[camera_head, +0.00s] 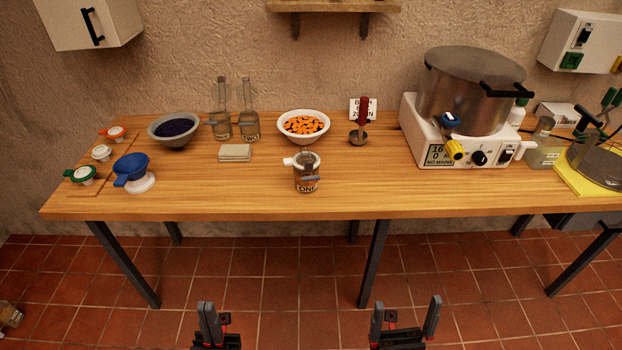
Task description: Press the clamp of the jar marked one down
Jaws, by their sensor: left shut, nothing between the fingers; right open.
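The jar marked ONE (307,172) stands upright near the front edge of the table, left of its middle. My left gripper (209,312) is shut and empty, low in front of the table. My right gripper (405,312) is open and empty, also low in front of the table. Both are well apart from the jar.
A large pot (471,88) stands right. The front table strip (220,200) is clear.

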